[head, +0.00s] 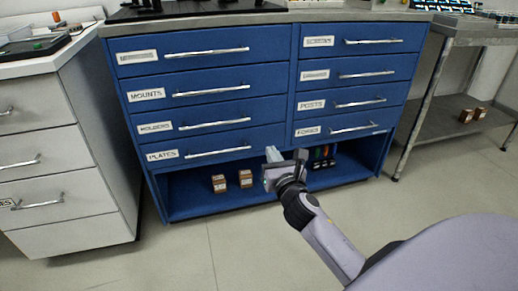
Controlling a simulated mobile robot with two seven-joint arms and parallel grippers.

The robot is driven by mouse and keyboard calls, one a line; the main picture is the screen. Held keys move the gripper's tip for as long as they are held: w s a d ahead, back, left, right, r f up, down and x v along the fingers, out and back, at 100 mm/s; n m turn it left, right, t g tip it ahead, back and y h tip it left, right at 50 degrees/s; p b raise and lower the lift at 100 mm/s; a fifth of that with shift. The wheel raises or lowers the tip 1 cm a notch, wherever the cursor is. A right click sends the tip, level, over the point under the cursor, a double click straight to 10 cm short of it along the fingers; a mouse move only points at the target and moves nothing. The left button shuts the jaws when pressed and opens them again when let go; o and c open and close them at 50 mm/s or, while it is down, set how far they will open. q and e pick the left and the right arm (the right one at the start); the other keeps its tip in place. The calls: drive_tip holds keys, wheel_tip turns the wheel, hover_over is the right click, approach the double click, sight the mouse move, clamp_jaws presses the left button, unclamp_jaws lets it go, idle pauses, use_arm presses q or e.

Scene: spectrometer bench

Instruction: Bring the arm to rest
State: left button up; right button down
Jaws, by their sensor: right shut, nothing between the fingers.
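My right arm comes in from the lower right, and its gripper (286,156) is in front of the open lower shelf of the blue drawer cabinet (293,80). The gripper is shut and holds nothing. It overlaps the cabinet's lower middle in the picture; whether it touches the cabinet I cannot tell. My left gripper is not in view.
The cabinet's labelled drawers are all shut. Small brown boxes (219,183) and dark upright items (322,156) stand on its bottom shelf. A white drawer unit (75,190) is at the left and a metal cart (440,126) at the right. The floor (240,250) in front is clear.

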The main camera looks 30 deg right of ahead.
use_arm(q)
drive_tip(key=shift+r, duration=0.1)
